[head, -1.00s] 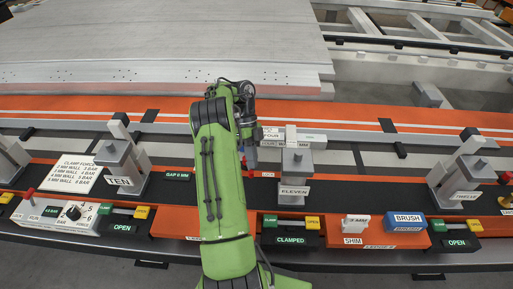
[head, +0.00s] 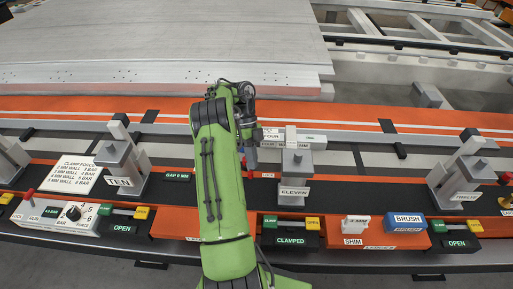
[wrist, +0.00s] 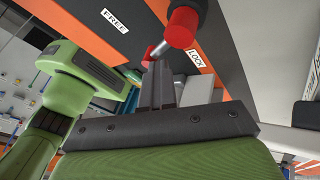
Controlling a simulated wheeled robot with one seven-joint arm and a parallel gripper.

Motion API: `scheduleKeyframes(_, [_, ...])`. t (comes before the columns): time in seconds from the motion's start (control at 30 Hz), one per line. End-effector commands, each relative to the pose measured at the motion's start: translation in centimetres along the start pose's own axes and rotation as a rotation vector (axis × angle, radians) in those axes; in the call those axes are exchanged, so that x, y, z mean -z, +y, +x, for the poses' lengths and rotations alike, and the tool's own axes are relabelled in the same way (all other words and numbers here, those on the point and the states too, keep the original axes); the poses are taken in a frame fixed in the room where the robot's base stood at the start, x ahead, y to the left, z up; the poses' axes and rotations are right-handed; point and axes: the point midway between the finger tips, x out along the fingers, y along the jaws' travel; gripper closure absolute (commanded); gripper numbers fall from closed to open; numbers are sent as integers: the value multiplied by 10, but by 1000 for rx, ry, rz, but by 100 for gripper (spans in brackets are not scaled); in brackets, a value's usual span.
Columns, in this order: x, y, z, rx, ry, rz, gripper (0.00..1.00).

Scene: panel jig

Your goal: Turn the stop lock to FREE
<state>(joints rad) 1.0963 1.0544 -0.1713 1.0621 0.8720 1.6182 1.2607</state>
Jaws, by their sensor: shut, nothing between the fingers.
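The stop lock shows in the wrist view as a metal rod with a large red knob (wrist: 185,22) and a smaller red part at its other end. A LOCK label (wrist: 197,57) is close beside it on the right, and a FREE label (wrist: 115,20) is to the upper left. My gripper (wrist: 163,72) is shut and empty, its fingertips close to the rod between the red parts; I cannot tell whether they touch. In the head view my gripper (head: 251,165) points down left of the ELEVEN post, and my arm hides most of the lock.
The ELEVEN clamp post (head: 294,170) stands just right of my gripper, and the TEN post (head: 122,165) is to the left. A CLAMPED switch (head: 291,230), a shim (head: 355,225) and a blue brush block (head: 405,221) are along the front. A large panel (head: 160,50) lies behind.

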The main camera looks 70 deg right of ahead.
Motion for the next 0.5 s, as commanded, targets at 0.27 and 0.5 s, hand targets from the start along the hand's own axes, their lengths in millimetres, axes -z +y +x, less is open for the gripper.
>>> scheduleKeyframes(0.27, [2, 1, 8, -24, 11, 7, 100])
scheduleKeyframes(0.5, [3, 1, -26, -14, 12, 6, 100])
